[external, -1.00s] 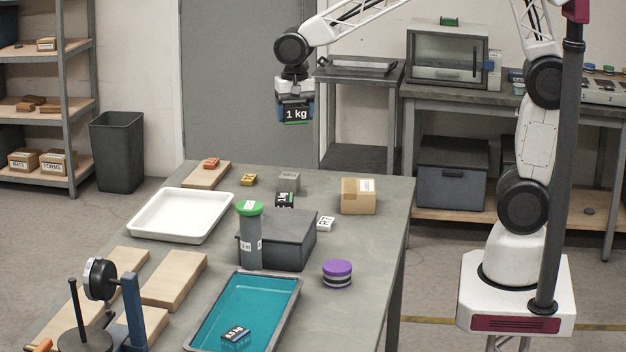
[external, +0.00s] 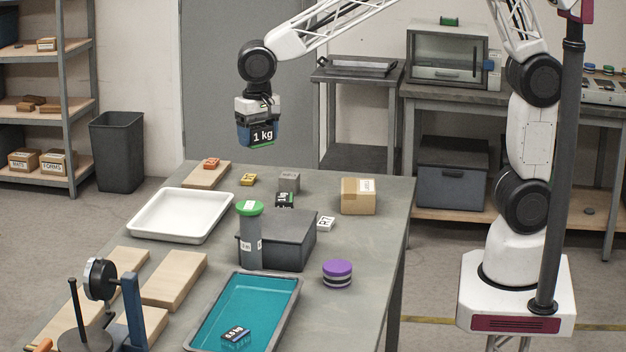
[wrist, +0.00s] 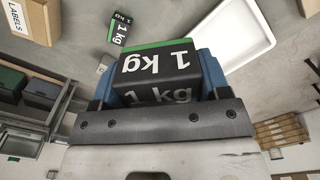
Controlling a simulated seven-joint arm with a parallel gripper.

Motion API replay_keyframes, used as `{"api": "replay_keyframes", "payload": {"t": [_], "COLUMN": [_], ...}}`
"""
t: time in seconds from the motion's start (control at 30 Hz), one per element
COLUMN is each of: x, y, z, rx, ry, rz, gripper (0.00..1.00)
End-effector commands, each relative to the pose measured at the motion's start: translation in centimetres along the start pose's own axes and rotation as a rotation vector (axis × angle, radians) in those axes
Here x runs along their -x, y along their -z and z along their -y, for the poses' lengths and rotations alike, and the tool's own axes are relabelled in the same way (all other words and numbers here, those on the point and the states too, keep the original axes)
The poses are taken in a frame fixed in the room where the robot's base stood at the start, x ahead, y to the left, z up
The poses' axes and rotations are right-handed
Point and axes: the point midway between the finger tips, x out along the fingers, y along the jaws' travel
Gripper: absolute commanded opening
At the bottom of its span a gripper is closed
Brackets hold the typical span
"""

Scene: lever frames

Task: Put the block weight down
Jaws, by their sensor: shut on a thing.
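A black block weight (external: 262,134) marked "1 kg", with a green edge, hangs in my gripper (external: 258,137) above the far end of the table. The blue fingers are shut on its two sides, which also shows in the wrist view, where the weight (wrist: 158,70) fills the space between them. It is clear of the tabletop. A second dark weight marked "1 kg" (external: 285,200) lies on the table, and it also shows in the wrist view (wrist: 119,27). A "0.5 kg" weight (external: 236,338) lies in the teal tray (external: 257,290).
On the table (external: 375,240) are a white tray (external: 180,215), a dark box (external: 290,240), a green-capped cylinder (external: 250,240), a cardboard box (external: 358,196), a grey cube (external: 289,180), purple-topped discs (external: 337,273) and wooden boards (external: 174,279). The right side has bare surface.

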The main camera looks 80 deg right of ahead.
Motion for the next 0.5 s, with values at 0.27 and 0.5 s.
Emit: {"api": "replay_keyframes", "payload": {"t": [0.27, 0.5], "x": [0.1, 0.0], "y": [-4.0, -7.7], "z": [4.7, 8.4], "rx": [0.116, 0.214], "ry": [0.001, 0.001], "rz": [-0.001, 0.000], "gripper": [0.09, 0.09]}}
